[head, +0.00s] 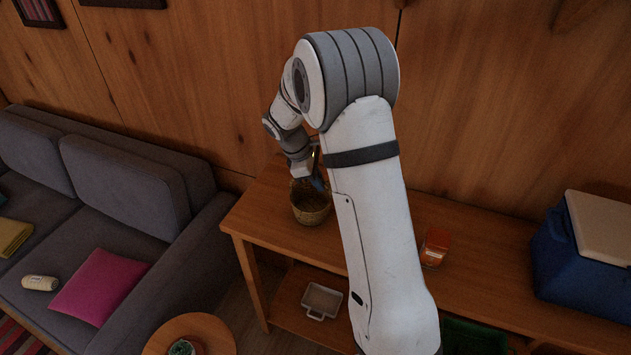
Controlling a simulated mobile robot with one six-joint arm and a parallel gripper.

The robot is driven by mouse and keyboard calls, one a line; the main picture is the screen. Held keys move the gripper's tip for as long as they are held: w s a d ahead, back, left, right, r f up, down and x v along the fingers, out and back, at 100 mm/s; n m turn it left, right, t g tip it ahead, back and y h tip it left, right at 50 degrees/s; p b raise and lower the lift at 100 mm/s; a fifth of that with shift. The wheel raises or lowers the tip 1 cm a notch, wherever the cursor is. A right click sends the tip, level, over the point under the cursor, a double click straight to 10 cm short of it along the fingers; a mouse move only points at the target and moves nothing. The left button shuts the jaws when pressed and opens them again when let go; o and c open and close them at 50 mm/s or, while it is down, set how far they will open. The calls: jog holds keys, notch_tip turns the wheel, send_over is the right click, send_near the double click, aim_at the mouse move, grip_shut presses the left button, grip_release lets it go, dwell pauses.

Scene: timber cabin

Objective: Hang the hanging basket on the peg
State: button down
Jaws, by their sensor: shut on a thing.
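The hanging basket (311,208) is a small woven tan basket at the left end of the wooden sideboard. My gripper (313,180) is directly above it, shut on the upper part of the basket, probably its handle. The fingertips are small and partly hidden by my arm. I cannot tell whether the basket's base touches the sideboard top or hangs just above it. No peg is clearly visible; my arm covers part of the wall.
The wooden sideboard (480,275) runs along the timber wall. An orange box (435,248) and a blue cooler (575,262) stand on it to the right. A light tray (321,301) is on the lower shelf. A grey sofa (95,195) and a round table (190,330) are left.

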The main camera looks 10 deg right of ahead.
jog(key=shift+f, duration=0.45)
jog(key=c, duration=1.5)
grip_release()
jog(key=shift+c, duration=0.2)
jog(key=shift+f, duration=0.2)
